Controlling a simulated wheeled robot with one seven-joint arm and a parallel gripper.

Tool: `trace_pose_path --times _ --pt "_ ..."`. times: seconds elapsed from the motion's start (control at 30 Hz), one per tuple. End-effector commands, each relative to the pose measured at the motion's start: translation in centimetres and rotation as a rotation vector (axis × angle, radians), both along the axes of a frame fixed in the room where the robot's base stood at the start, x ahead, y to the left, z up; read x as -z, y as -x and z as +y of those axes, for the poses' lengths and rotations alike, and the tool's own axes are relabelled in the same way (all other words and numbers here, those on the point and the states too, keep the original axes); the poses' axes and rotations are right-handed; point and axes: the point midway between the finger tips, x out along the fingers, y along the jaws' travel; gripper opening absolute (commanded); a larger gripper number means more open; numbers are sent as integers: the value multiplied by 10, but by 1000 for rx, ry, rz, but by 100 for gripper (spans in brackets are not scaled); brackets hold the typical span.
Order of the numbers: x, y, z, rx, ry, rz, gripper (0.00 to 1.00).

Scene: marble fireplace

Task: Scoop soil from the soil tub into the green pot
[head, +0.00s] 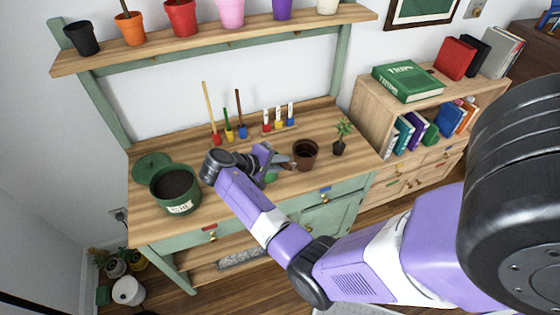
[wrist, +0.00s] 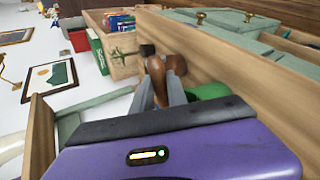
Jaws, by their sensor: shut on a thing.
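The green soil tub (head: 180,205) stands open at the left of the bench, dark soil (head: 174,185) inside. My gripper (head: 280,163) is over the middle of the bench, right of the tub. It is shut on a brown thing (wrist: 154,68), perhaps the scoop's handle; its shape is mostly hidden. A green thing (head: 271,178) shows just below my gripper, and in the wrist view (wrist: 208,91) beside the fingers. It may be the green pot, but it is largely covered. A brown pot (head: 305,160) stands just right of the gripper, also beyond the fingertips in the wrist view (wrist: 178,64).
A green lid (head: 152,166) lies behind the tub. A small potted plant (head: 339,148) stands at the right. A shelf of coloured pots (head: 215,40) hangs above; a bookcase (head: 372,110) adjoins the bench.

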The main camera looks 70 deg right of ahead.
Motion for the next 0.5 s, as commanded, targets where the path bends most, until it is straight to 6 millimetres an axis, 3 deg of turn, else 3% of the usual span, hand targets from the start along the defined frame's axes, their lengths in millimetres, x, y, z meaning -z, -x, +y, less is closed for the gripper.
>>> trace_pose_path --times 0.3,0.5 --pt "-16 4 -13 5 -414 -157 0" --pt "-28 6 -17 -9 -548 -223 0"
